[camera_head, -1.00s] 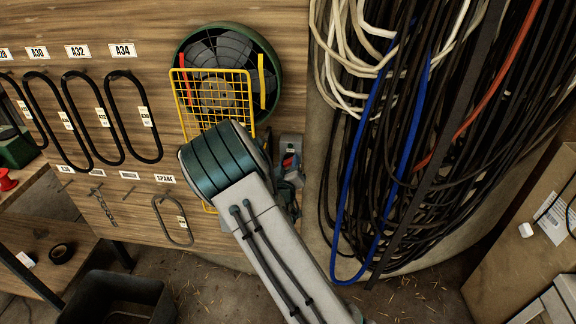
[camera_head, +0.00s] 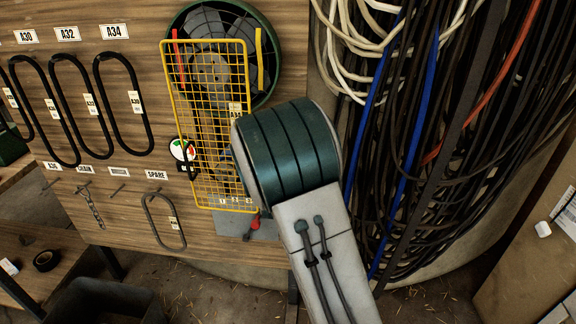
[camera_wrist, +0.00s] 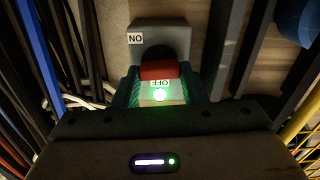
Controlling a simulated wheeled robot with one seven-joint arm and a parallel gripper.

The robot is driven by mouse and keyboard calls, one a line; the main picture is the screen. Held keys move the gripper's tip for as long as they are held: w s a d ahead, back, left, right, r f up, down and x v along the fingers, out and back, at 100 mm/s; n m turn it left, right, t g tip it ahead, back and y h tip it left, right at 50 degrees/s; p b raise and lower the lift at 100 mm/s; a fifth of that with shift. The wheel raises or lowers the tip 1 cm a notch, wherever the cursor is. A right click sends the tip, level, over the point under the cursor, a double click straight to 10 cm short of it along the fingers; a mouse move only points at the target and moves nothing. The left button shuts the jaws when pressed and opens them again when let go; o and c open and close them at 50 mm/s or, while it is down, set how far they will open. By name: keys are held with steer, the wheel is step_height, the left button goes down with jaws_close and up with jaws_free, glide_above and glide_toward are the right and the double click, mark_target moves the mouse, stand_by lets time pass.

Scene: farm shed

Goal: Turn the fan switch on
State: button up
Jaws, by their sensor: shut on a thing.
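In the wrist view the grey switch box (camera_wrist: 178,40) has a white ON label, upside down, at its far end. Its red handle (camera_wrist: 158,70) lies across the box, right by an upside-down OFF label. A green light glows beside that label. My gripper (camera_wrist: 160,92) has a teal finger on each side of the handle and is shut on it. In the head view my arm hides the gripper and the switch. The green-rimmed fan (camera_head: 215,22) is on the wooden wall behind a yellow grid; I cannot tell whether it turns.
The yellow grid (camera_head: 181,100) hangs close to the left of my arm. Thick hanging cables (camera_head: 420,130) crowd the right side. A gauge (camera_head: 183,150) and another red-handled lever (camera_head: 254,223) are at the grid's left and bottom. Black loops (camera_head: 147,105) hang at left.

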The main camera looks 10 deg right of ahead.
steer(key=shift+m+b, duration=0.6)
steer(key=shift+b, duration=0.15)
steer(key=o, duration=1)
steer(key=shift+s, duration=0.1)
steer(key=b+v, duration=0.1)
steer(key=v, duration=1.2)
steer(key=shift+s+b, duration=0.3)
steer(key=shift+b, duration=0.05)
steer(key=shift+a, duration=0.15)
